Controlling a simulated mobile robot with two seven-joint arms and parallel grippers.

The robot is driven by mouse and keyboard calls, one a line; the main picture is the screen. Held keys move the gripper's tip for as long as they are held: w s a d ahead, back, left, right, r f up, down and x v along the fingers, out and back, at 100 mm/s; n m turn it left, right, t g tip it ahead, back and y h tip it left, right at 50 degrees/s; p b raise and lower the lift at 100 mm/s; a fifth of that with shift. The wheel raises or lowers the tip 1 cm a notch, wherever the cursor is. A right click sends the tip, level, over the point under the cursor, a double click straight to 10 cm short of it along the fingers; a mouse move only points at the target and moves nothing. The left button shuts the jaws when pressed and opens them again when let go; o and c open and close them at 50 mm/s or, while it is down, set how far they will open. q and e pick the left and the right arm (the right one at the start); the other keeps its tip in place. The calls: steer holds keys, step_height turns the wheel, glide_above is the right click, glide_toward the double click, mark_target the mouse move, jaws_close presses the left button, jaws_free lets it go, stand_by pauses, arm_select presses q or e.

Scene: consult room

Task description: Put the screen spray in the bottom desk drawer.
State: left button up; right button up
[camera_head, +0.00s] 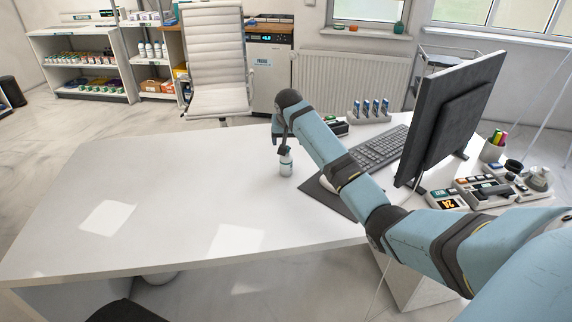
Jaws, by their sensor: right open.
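A small white bottle (286,166) with a teal band, seemingly the screen spray, stands upright on the white desk, just left of the dark desk mat. My right arm reaches in from the right, and my right gripper (282,143) points down at the bottle's top. Its jaws are open; whether they touch the bottle I cannot tell. A white pedestal (418,290) shows under the desk's front edge, partly behind my arm. No drawer front can be made out on it. My left gripper is not in view.
The desk (150,190) is clear on its left. A keyboard (378,150), a monitor (445,115), a pen cup (493,149) and an organizer tray (490,189) crowd its right side. A white chair (215,65) stands behind the desk.

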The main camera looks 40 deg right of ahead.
glide_above(288, 160)
step_height(288, 160, down, 4)
steer(key=shift+a+f, duration=0.1)
steer(key=b+x, duration=0.1)
steer(key=x, duration=0.3)
steer(key=shift+w+a+f, duration=0.15)
steer(key=shift+w, duration=0.1)
steer(key=shift+w+f, duration=0.15)
steer(key=shift+f, duration=0.25)
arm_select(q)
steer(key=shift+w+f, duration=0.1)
